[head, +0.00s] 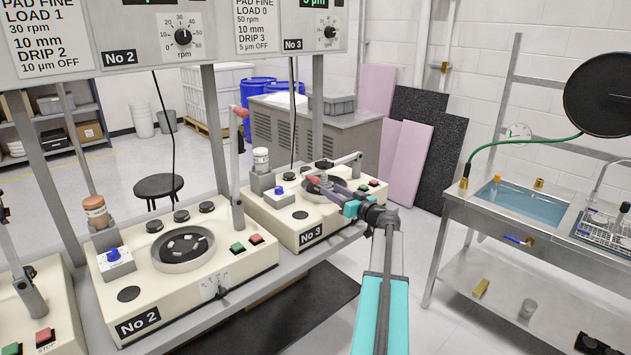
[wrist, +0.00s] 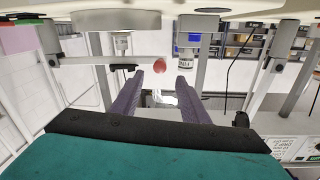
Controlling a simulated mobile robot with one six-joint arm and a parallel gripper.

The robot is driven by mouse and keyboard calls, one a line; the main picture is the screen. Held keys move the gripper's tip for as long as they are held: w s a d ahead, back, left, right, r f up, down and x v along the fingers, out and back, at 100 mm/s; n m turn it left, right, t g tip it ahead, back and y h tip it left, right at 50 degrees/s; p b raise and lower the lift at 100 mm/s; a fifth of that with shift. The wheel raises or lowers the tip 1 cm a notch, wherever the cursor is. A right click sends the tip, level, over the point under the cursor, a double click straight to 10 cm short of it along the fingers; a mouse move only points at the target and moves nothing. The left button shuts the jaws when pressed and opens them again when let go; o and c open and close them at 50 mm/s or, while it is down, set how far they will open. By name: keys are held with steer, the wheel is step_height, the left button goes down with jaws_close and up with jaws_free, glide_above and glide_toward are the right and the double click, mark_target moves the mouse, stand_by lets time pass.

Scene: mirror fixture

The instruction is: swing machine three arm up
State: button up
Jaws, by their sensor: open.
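Machine No 3 (head: 312,222) is a cream bench unit in the middle of the head view. Its grey swing arm (head: 338,164) is down, lying roughly level from a post at the machine's right side. A red knob (head: 313,180) shows at the arm's free end. My gripper (head: 320,186) is over the machine beside the knob, with its purple fingers apart. In the wrist view, the red knob (wrist: 159,65) appears between the two open fingertips (wrist: 158,76), with space on both sides. I cannot tell whether it lies between them in depth. The swing arm (wrist: 90,60) runs to the left there.
Machine No 2 (head: 140,328), to the left, has its arm (head: 236,165) standing upright. A silver-topped cylinder (head: 261,160) stands at machine three's back left. Control panels (head: 290,48) and frame posts rise behind. A sink bench (head: 510,235) is at the right; open floor lies between.

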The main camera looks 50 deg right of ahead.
mark_target(318, 182)
steer(key=shift+w+d+p, duration=0.2)
steer(key=shift+w+p, duration=0.35)
steer(key=shift+w, duration=1.2)
steer(key=shift+w+d+p, duration=0.25)
steer(key=shift+w+p, duration=0.35)
steer(key=shift+w, duration=1.2)
steer(key=shift+w+d+p, duration=0.2)
steer(key=shift+w+p, duration=0.35)
steer(key=shift+w, duration=1.2)
